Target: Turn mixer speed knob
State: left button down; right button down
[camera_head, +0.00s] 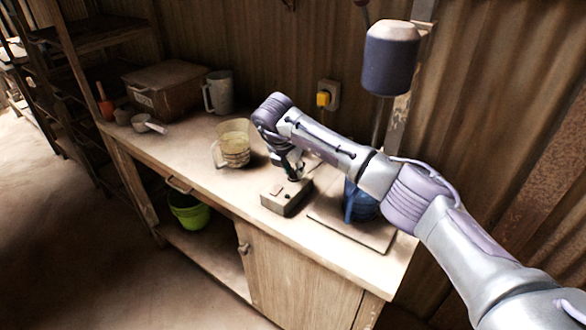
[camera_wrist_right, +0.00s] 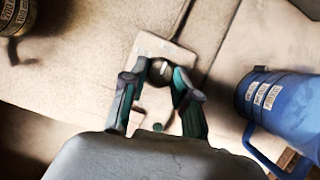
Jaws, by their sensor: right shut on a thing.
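A small beige control box (camera_head: 281,201) sits on the workbench near its front edge, with a small dark button or mark on its top. In the right wrist view the box (camera_wrist_right: 152,42) lies under my gripper, and its dark round knob (camera_wrist_right: 160,70) with a pale mark shows between the fingertips. My right gripper (camera_head: 292,176) points down over the box and is shut on the knob; it also shows in the wrist view (camera_wrist_right: 160,84). The dark mixer motor (camera_head: 390,62) hangs above a blue pitcher (camera_head: 358,204), which my arm partly hides. My left gripper is out of view.
The blue pitcher (camera_wrist_right: 268,105) stands close to the right of my gripper in the wrist view. A clear measuring jug (camera_head: 233,143) stands left of the box. A yellow plug (camera_head: 323,98) is on the wall. The bench front left of the box is clear.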

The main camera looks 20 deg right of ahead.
jog(key=c, duration=0.9)
grip_release()
jog(key=v, duration=1.2)
